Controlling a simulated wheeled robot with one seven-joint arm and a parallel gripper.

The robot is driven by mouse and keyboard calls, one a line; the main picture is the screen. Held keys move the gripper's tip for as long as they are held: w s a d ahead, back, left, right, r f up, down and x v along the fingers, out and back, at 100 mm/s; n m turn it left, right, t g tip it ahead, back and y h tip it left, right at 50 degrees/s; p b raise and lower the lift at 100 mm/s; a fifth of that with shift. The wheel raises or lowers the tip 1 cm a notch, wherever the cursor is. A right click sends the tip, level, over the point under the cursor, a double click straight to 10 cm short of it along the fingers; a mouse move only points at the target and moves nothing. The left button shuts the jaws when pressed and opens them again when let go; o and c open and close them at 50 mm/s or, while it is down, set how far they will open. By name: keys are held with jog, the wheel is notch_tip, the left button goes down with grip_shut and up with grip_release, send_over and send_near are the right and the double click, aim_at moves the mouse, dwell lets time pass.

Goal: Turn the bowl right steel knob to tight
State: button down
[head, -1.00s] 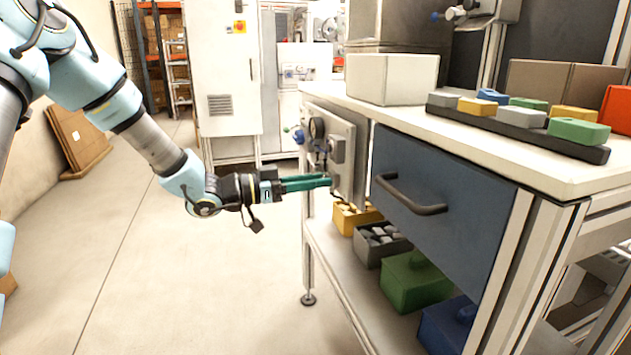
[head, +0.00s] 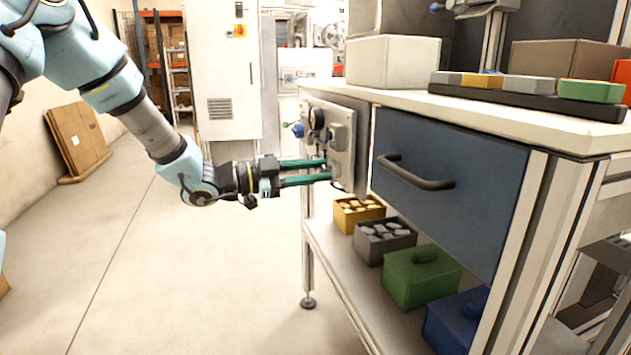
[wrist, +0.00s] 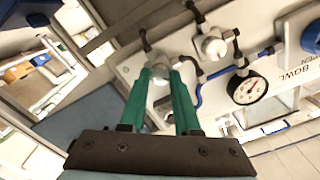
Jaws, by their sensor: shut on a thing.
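My gripper (head: 329,170) has green fingers reaching the lower part of the pale control panel (head: 346,165) on the bench's left end. In the wrist view my gripper (wrist: 162,75) is shut on a steel knob (wrist: 159,80), one finger on each side, with the knob partly hidden between the fingertips. In the head view the fingers hide this knob. Its turn position cannot be read. A second steel knob (wrist: 212,45) sits beside it, apart from the fingers. The lettering BOWL (wrist: 298,75) is near the panel's right edge in the wrist view.
A round gauge (wrist: 248,90) and a blue knob (wrist: 313,35) share the panel, with thin pipes between the fittings. A blue drawer with a dark handle (head: 415,175) is right of the panel. Bins, including a green one (head: 421,277), stand on the lower shelf.

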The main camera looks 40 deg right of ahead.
jog(key=m+b, duration=0.7)
jog(key=m, duration=0.1)
jog(key=shift+f+b, duration=0.15)
jog(key=shift+b, duration=0.2)
jog(key=shift+m, duration=0.3)
jog(key=c, duration=0.6)
grip_release()
jog(key=p+v, duration=0.1)
jog(key=v, duration=0.9)
jog(key=shift+w+a+p, duration=0.1)
jog(key=shift+a+p, duration=0.3)
